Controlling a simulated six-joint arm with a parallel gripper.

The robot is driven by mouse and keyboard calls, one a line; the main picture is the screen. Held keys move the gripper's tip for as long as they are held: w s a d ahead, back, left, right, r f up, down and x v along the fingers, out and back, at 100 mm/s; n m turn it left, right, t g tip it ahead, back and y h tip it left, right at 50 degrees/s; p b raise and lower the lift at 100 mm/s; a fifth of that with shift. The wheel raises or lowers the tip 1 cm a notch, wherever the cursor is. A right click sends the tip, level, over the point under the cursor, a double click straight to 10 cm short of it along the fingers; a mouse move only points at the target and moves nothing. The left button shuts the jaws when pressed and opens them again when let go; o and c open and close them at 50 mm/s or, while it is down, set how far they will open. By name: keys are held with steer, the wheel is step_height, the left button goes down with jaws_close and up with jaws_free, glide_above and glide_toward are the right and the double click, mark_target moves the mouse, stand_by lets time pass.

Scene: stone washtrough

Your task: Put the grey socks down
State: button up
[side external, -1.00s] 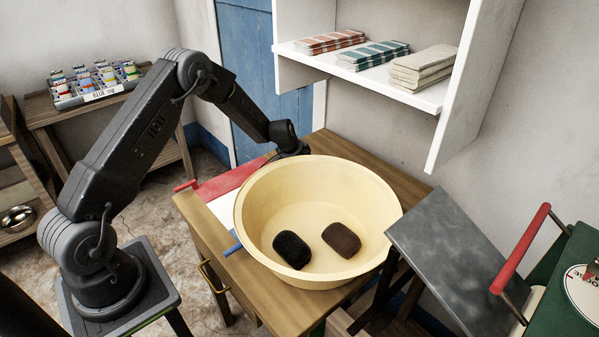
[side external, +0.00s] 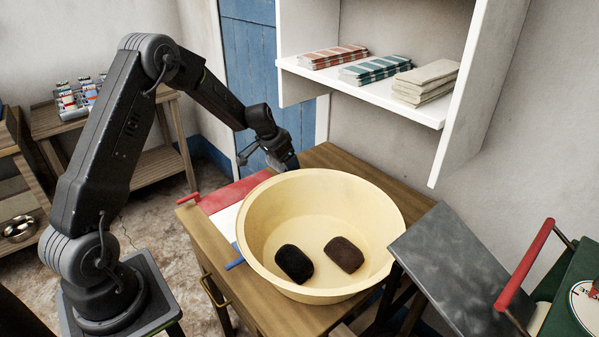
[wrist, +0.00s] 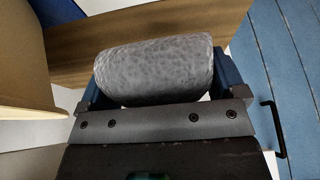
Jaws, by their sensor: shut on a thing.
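The grey socks (wrist: 155,68), a rolled grey bundle, lie crosswise between the two blue jaws of my gripper (wrist: 160,85) in the wrist view. My gripper is shut on them. In the side view my gripper (side external: 288,163) points down just behind the far rim of the cream tub (side external: 262,277), above the back of the wooden table. The socks cannot be made out in that view. A black bundle (side external: 294,264) and a dark brown bundle (side external: 344,255) lie side by side in the tub.
A white wall shelf (side external: 425,112) with folded cloth stacks overhangs the table's back right. A red-and-white panel (side external: 240,194) lies left of the tub on the wooden table (side external: 217,250). A grey slab (side external: 440,260) stands tilted at right. A blue door (side external: 250,60) is behind.

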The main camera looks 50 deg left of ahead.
mark_target(266, 156)
steer(key=s+a+r, duration=0.2)
steer(key=s+a, duration=0.1)
steer(key=shift+r, duration=0.3)
steer(key=shift+s+a+r, duration=0.15)
steer(key=shift+r, duration=0.05)
steer(key=s+d+r, duration=0.2)
steer(key=d+r, duration=0.4)
steer(key=d, duration=0.6)
steer(key=s+d+f, duration=0.4)
steer(key=d+f, duration=0.1)
steer(key=d, duration=0.3)
